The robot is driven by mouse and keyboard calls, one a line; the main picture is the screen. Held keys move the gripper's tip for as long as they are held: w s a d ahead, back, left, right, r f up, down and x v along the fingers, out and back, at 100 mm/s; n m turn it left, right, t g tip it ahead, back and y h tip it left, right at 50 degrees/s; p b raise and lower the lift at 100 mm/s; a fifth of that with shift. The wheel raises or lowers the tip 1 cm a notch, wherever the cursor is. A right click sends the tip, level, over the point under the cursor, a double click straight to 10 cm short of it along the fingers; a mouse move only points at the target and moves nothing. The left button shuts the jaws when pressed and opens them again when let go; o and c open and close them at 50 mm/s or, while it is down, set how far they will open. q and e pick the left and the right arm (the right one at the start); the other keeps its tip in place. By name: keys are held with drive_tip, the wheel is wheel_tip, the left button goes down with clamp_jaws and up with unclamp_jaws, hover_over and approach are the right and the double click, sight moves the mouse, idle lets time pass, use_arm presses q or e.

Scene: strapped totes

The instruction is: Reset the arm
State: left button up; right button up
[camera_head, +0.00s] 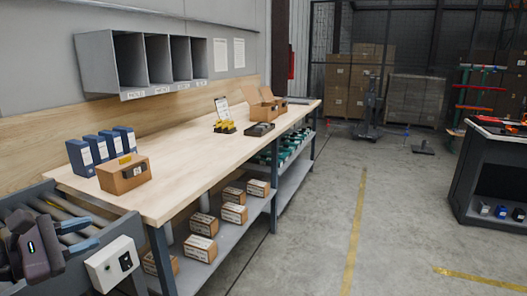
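My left gripper (36,248) is at the lower left edge, a dark grey shape in front of a grey tray or drawer with rollers or tubes. My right gripper is not in view. The long wooden workbench (215,155) stands beyond the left gripper. A brown box (120,178) with a dark latch and a yellow piece on top sits on its near end.
Blue binders (84,158) stand behind the box. A grey cubby shelf (100,60) hangs on the wall. Small cartons (203,224) sit on the lower shelf. A white switch box (113,262) is beside the gripper. A dark cart (490,175) stands right; the floor between is clear.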

use_arm(q)
drive_tip(key=s+a+f+n+t+y+p, duration=0.1)
drive_tip(key=s+a+f+n+y, duration=0.3)
drive_tip(key=n, duration=0.7)
drive_tip(key=f+n+t+y, duration=0.1)
drive_tip(key=f+n, duration=0.5)
drive_tip(key=n, duration=0.5)
drive_tip(key=s+a+f+n+t+y+p, duration=0.1)
drive_tip(key=s+a+f+n+y, duration=0.15)
drive_tip(key=f+n, duration=0.65)
drive_tip(key=s+d+f+n+g+y+p, duration=0.1)
drive_tip(key=s+d+f+n+g, duration=0.1)
drive_tip(key=s+d+f+n, duration=0.4)
drive_tip(key=s+d+f+n+g+y+p, duration=0.1)
drive_tip(key=s+d+f+n, duration=0.5)
drive_tip(key=s+n, duration=0.6)
drive_tip(key=shift+d+f+n+g+p, duration=0.3)
drive_tip(key=shift+d+n+g+p, duration=0.15)
drive_tip(key=shift+n+g+p, duration=0.45)
drive_tip(key=shift+s+y, duration=0.15)
drive_tip(key=shift+y, duration=0.1)
